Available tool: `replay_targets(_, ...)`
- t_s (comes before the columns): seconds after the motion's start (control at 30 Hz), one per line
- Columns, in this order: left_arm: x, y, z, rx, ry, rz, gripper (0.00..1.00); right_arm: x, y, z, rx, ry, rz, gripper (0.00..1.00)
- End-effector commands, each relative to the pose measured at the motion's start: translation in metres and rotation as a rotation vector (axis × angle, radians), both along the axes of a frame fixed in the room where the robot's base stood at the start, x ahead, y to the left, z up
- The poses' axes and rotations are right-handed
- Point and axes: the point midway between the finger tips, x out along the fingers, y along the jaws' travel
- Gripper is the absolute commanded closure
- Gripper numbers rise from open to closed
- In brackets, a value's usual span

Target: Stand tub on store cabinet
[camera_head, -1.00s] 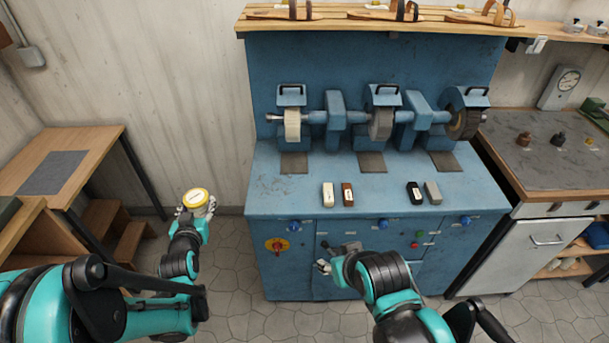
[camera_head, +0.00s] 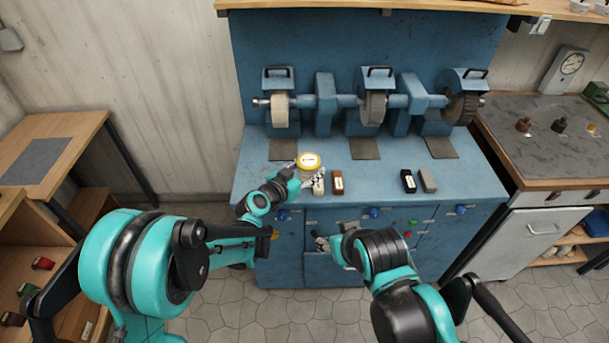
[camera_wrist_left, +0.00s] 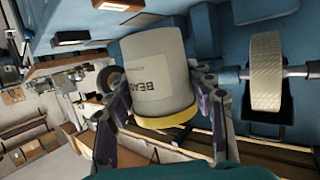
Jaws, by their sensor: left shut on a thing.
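The tub (camera_head: 308,161) is pale with a yellow lid. It is in my left gripper (camera_head: 306,174), over the left front part of the blue machine's worktop. In the left wrist view the tub (camera_wrist_left: 158,72) shows its grey-white side with dark lettering and its yellow rim, between the two fingers of the left gripper (camera_wrist_left: 165,95). I cannot tell the gap below it. My right gripper (camera_head: 322,241) is in front of the blue machine's doors, apart from the tub; its jaw opening is unclear. I cannot tell which piece of furniture is the store cabinet.
The blue machine (camera_head: 240,190) carries several wheels on a shaft behind the tub. A grey-topped bench (camera_head: 540,150) stands right, a wooden table (camera_head: 85,130) left.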

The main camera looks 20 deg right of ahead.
Motion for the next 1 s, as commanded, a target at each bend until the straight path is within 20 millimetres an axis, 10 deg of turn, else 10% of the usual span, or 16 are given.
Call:
replay_targets(0.4,0.080,0.045,-0.057,-0.001,0.000,0.004,0.84,0.000,0.000,-0.031,0.000,0.000,0.000,0.51)
replay_targets(1.0,0.088,0.050,-0.101,0.000,0.000,0.003,0.84,0.000,0.000,-0.051,0.000,0.000,0.000,0.51)
